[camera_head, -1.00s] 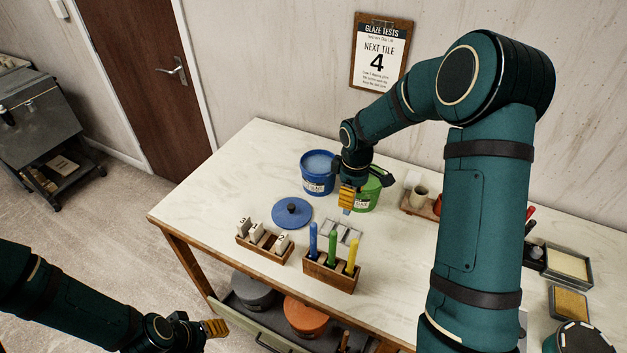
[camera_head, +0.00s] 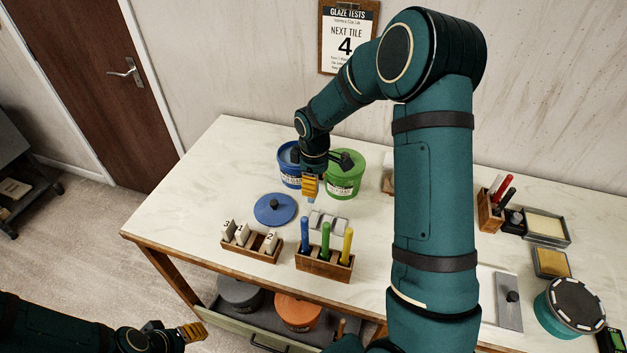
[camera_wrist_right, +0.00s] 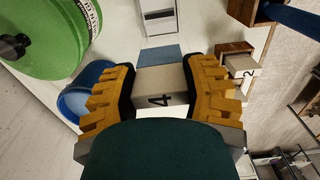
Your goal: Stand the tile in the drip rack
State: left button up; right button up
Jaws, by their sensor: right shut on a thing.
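My right gripper (camera_head: 310,190) is shut on a tile (camera_wrist_right: 160,85) marked 4. The tile's body is beige and its far end is blue. I hold it above the table, in front of the blue bucket (camera_head: 287,176) and the green bucket (camera_head: 345,180). A small pale metal rack (camera_head: 328,224), which looks like the drip rack, stands on the table nearer than the gripper. The tile is apart from it. My left gripper (camera_head: 191,332) is low at the left, off the table; its opening is unclear.
A wooden holder (camera_head: 250,253) carries tiles marked 3 and 2. Beside it, a wooden block (camera_head: 325,268) holds blue, green and yellow sticks upright. A blue lid (camera_head: 274,209) lies behind the holder. The left table top is clear. My right arm hides part of the table.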

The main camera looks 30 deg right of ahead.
jog(key=shift+f+b, duration=1.75)
jog(key=shift+f, duration=0.95)
jog(key=shift+f+b, duration=1.8)
jog(key=shift+f, duration=0.7)
jog(key=o, duration=1.3)
jog(key=shift+c, duration=0.2)
jog(key=shift+r+p, duration=2.4)
jog(key=shift+r, duration=1.2)
